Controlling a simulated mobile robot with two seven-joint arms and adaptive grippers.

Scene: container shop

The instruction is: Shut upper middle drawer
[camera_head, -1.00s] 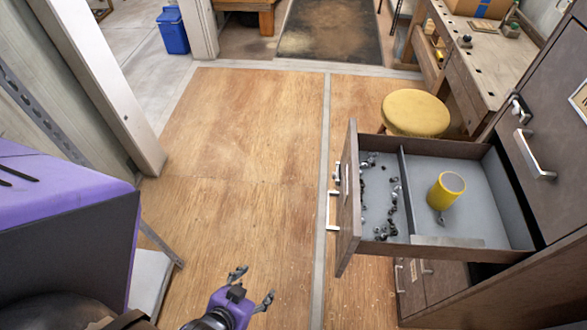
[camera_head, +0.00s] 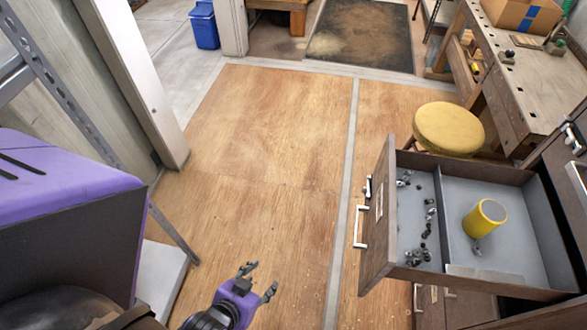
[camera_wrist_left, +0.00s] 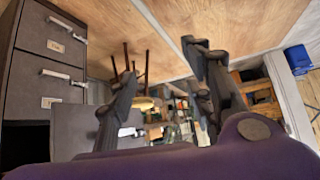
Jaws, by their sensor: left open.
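The open drawer (camera_head: 392,268) is pulled well out of the dark cabinet (camera_head: 560,172) at the right of the head view. Its front faces left, with a silver handle (camera_head: 361,226). Inside are a grey lining with a divider, several small dark metal pieces (camera_head: 428,220) and a yellow cylinder (camera_head: 484,218). My left gripper (camera_head: 259,278) is open and empty over the wooden floor, left of the drawer front and apart from it. In the left wrist view its two fingers (camera_wrist_left: 160,85) are spread, with a grey drawer front (camera_wrist_left: 85,130) behind them. My right gripper is not in view.
A yellow-topped stool (camera_head: 448,128) stands just behind the drawer, near a workbench (camera_head: 510,85) with a cardboard box (camera_head: 524,12). A blue bin (camera_head: 204,26) and a dark mat (camera_head: 360,38) are farther back. The wooden floor (camera_head: 270,150) left of the drawer is clear.

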